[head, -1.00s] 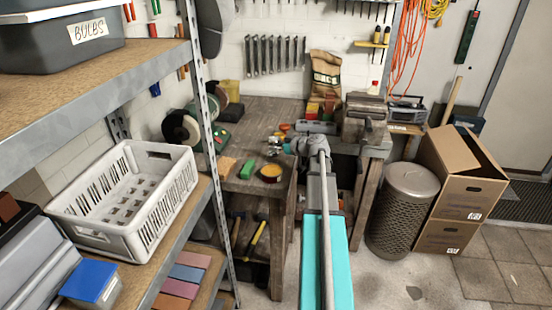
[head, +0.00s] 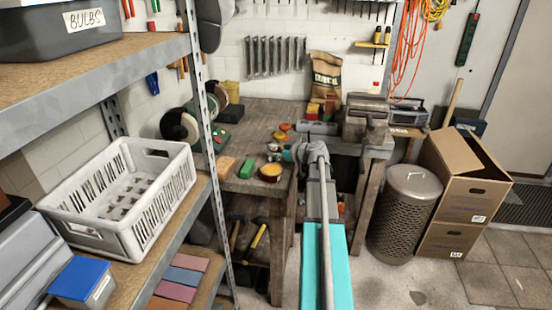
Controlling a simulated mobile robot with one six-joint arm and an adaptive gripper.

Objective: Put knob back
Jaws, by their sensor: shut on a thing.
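My gripper (head: 275,153) is over the front part of the workbench (head: 262,112), just behind the round tin with orange contents. It is small and partly merged with the clutter in the head view. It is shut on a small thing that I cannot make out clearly. No loose knob can be picked out on the bench.
A bench grinder (head: 182,127) stands at the left. The shelf with a white crate (head: 118,235) is close on the left. A mesh bin (head: 405,215) and cardboard boxes (head: 462,190) stand right.

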